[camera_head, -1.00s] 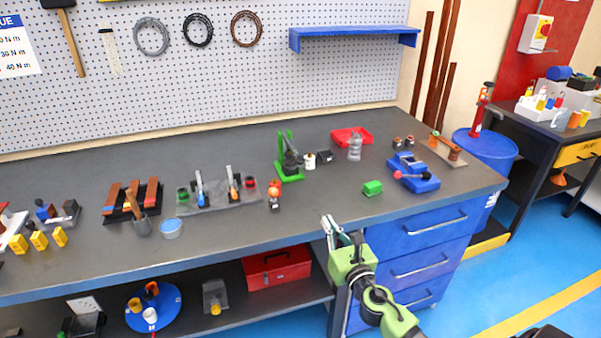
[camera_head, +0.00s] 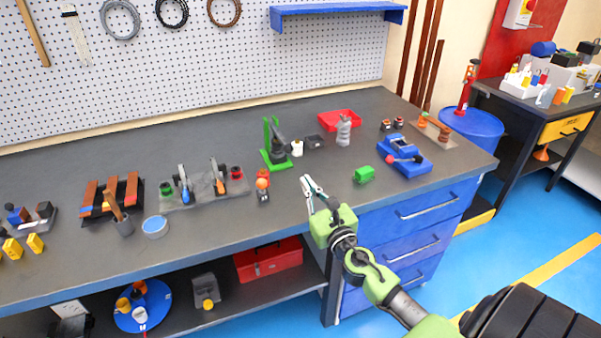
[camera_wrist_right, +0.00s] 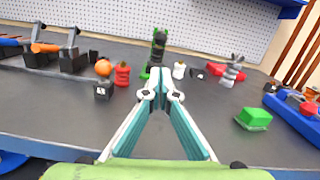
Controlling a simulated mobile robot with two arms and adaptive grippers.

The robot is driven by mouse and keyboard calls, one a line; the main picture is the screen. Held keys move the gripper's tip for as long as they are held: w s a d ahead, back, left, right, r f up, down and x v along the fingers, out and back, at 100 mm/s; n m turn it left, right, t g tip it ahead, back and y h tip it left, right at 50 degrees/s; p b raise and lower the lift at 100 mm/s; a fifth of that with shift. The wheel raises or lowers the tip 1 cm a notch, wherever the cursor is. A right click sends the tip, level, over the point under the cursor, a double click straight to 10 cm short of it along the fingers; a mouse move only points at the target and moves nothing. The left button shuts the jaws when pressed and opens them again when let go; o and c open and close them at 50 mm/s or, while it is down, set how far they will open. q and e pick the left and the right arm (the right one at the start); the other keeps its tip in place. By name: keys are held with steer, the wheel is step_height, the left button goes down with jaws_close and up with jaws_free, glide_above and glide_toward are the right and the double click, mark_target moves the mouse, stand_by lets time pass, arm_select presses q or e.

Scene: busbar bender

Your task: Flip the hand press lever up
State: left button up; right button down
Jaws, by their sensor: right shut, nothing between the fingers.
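A green-framed press (camera_head: 272,146) with a dark body, which looks like the hand press, stands on the workbench right of the middle. Its lever is too small to make out in the head view. In the right wrist view the press (camera_wrist_right: 158,48) stands straight beyond my fingertips, with its base partly hidden by them. My right gripper (camera_head: 309,183) is over the bench's front part, in front of the press and apart from it. In the right wrist view its fingers (camera_wrist_right: 160,88) meet at the tips, shut and empty. My left gripper is not in view.
A red-orange item (camera_head: 263,187) stands left of my right gripper and a green block (camera_head: 364,174) lies to its right. A blue device with a red knob (camera_head: 404,158) is further right. A white container (camera_head: 297,148) stands beside the press. The bench's front strip is mostly clear.

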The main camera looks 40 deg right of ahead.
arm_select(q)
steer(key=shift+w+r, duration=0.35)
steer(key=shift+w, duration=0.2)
arm_select(e)
steer(key=x, duration=0.9)
steer(key=shift+w, duration=0.2)
arm_select(q)
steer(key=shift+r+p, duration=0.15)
steer(key=shift+p, duration=0.25)
